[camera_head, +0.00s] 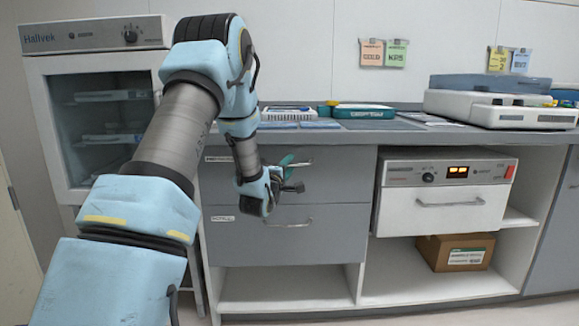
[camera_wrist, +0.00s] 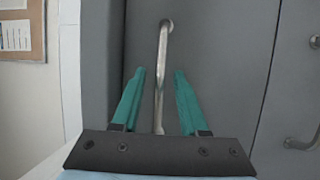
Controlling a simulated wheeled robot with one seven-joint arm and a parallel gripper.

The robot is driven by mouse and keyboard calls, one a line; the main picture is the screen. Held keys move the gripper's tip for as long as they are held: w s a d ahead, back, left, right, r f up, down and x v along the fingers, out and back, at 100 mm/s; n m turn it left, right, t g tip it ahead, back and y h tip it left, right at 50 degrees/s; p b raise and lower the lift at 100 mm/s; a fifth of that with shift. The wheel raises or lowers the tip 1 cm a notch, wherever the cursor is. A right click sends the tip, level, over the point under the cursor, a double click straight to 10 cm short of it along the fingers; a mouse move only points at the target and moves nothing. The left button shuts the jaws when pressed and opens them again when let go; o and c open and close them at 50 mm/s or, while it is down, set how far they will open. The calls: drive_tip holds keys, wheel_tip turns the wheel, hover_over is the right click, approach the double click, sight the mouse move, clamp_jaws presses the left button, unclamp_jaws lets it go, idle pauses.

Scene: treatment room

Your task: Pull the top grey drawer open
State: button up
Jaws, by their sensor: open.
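The top grey drawer (camera_head: 345,175) is shut, flush above a second grey drawer (camera_head: 290,245). Its metal bar handle (camera_head: 303,162) is partly hidden behind my gripper (camera_head: 290,173) in the head view. In the wrist view the handle (camera_wrist: 162,50) runs upright between the two green fingers of my gripper (camera_wrist: 160,75). The fingers are open, one on each side of the bar, with a gap visible on both sides. Whether the fingertips reach past the bar in depth is hard to tell.
The lower drawer's handle (camera_head: 290,223) sticks out below my gripper. A white unit (camera_head: 440,207) with a handle stands to the right, above a cardboard box (camera_head: 457,252). A glass-fronted cabinet (camera_head: 95,110) stands at left. The counter above holds trays and devices.

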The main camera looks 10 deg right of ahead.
drive_tip(key=shift+w+d, duration=0.2)
drive_tip(key=shift+w, duration=0.1)
drive_tip(key=shift+c, duration=0.2)
clamp_jaws()
idle(1.1)
